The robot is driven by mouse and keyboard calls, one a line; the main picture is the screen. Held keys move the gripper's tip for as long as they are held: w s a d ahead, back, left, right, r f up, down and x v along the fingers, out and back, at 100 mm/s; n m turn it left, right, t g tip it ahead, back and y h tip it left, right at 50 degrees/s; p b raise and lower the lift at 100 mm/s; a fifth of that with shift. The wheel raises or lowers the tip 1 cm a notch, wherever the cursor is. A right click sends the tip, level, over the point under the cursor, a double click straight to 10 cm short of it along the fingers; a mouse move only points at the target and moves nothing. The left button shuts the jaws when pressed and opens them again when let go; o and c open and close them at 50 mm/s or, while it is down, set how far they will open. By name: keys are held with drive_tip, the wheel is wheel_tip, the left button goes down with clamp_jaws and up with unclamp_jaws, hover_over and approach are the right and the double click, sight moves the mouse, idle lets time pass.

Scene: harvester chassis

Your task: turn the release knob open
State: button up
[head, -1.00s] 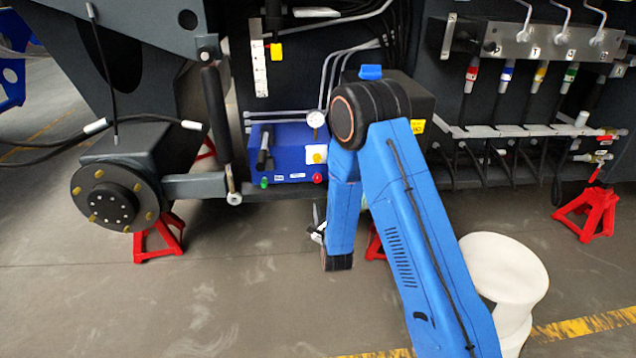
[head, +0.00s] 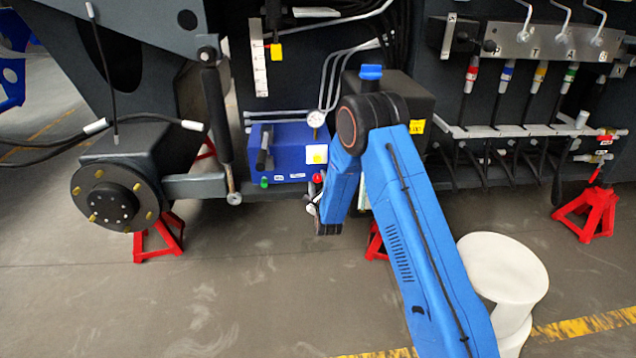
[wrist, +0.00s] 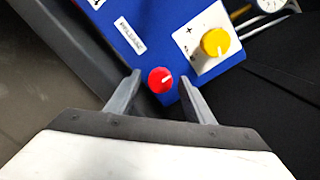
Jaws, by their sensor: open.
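The red release knob (wrist: 161,80) sits near the corner of the blue panel (wrist: 150,20), with a white pointer mark on its face. A label reading like "RELEASE" is beside it. In the head view the red knob (head: 317,178) shows at the lower right of the blue box (head: 285,150). My gripper (wrist: 158,88) is open in the wrist view, one finger on each side of the knob. I cannot tell whether the fingers touch it. In the head view my gripper (head: 312,205) is mostly hidden by my blue arm.
A yellow knob (wrist: 216,42) on a white plate is close to the right finger. A pressure gauge (head: 316,118) and a black lever (head: 263,150) are on the blue box. A green knob (head: 264,182) is at its lower left. A white stool (head: 503,265) stands right.

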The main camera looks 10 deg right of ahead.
drive_tip(key=shift+w, duration=0.1)
drive_tip(key=c, duration=1)
drive_tip(key=shift+c, duration=0.2)
